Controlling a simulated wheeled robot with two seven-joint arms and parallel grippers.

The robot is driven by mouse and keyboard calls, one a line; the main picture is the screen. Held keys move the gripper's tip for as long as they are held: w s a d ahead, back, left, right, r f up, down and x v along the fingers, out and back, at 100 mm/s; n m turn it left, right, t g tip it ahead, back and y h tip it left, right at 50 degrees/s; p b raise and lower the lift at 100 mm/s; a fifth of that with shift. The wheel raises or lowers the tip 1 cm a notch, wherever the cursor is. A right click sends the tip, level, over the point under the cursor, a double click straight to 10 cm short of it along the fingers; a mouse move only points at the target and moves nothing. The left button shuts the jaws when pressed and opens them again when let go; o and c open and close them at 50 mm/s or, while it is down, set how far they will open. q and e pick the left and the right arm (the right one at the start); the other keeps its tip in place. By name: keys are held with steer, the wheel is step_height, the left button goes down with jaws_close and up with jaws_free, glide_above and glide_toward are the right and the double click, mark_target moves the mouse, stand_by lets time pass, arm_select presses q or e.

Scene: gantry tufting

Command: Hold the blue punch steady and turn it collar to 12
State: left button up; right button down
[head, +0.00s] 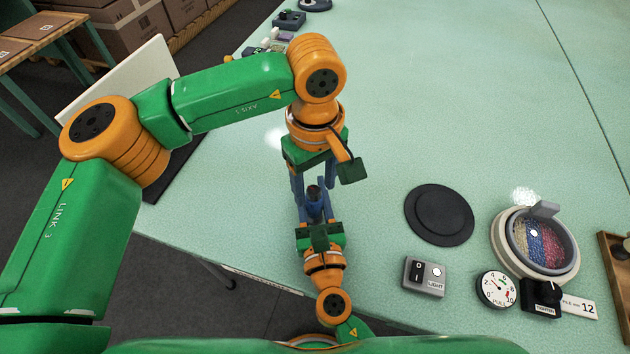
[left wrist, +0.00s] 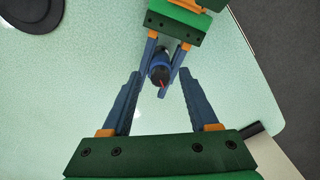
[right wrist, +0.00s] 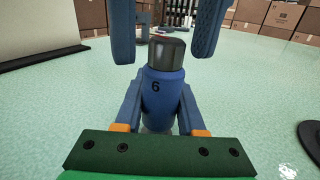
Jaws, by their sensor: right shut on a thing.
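The blue punch (right wrist: 162,92) stands upright between the fingers of my right gripper (right wrist: 160,110), which is shut on its body. It has a dark ridged collar (right wrist: 166,52) on top with a red mark, and a 6 shows on the blue body below it. In the head view the punch (head: 314,203) is above the near table edge. My left gripper (left wrist: 161,73) is open. Its two fingers come down on either side of the collar with a visible gap on both sides, as the right wrist view shows. The punch's lower end is hidden by my right gripper.
The middle of the table is clear.

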mark_target(315, 191)
arm_select(q)
step_height(315, 191, up, 12)
stand_by(0.4)
arm_select(e)
steer(key=shift+c, duration=2.2)
jaws_free()
